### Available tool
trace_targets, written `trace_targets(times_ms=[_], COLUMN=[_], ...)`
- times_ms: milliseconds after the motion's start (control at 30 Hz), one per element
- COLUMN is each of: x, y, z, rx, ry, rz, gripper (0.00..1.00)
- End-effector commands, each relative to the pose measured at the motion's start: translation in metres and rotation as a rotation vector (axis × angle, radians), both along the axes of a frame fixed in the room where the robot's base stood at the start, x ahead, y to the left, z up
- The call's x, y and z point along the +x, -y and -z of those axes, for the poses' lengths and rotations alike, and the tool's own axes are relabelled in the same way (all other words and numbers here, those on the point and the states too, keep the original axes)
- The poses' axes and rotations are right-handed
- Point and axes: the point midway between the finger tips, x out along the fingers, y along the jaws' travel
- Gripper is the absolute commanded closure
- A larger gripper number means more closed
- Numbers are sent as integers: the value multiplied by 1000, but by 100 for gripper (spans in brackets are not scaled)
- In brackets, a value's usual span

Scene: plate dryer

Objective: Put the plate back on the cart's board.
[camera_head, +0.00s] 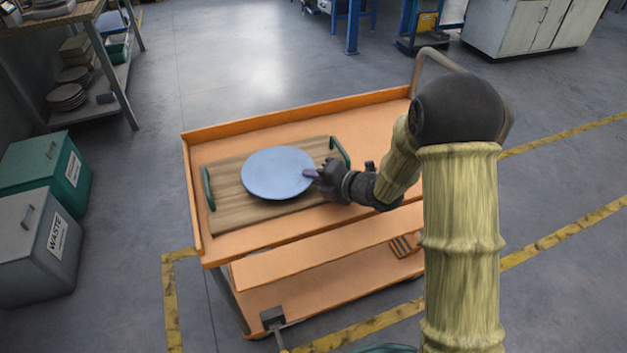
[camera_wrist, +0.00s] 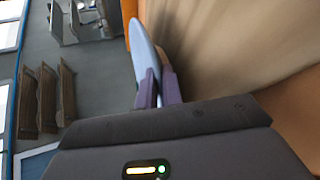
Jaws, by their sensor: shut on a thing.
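The plate (camera_head: 278,172) is round and light blue. In the head view it appears over the wooden board (camera_head: 226,205), which has dark green handles and lies on the orange cart (camera_head: 300,120). My gripper (camera_head: 313,174) is shut on the plate's right rim. In the wrist view the plate (camera_wrist: 144,50) shows edge-on between the two purple fingers of my gripper (camera_wrist: 158,88). The board (camera_wrist: 230,45) is a blurred brown surface close beside it. I cannot tell whether the plate's underside touches the board.
The cart has a raised orange rim, a lower shelf (camera_head: 340,292) and a metal push handle (camera_head: 440,58). A green bin (camera_head: 50,175) and a grey waste bin (camera_head: 38,245) stand at the left. A shelf at the upper left holds stacked plates (camera_head: 67,97). Yellow lines mark the floor.

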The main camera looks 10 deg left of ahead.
Motion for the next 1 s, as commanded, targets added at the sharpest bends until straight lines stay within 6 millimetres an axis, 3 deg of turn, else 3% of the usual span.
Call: trace_targets(times_ms=[100, 400, 467, 500, 833, 1000], x=[0, 0, 0, 0, 0, -7], y=[0, 0, 0, 0, 0, 13], z=[11, 12, 13, 13, 10, 4], rx=[2, 2, 0, 0, 0, 0], ry=[1, 2, 1, 1, 1, 2], rz=[1, 0, 1, 1, 1, 0], gripper=[100, 100, 84, 83, 83, 83])
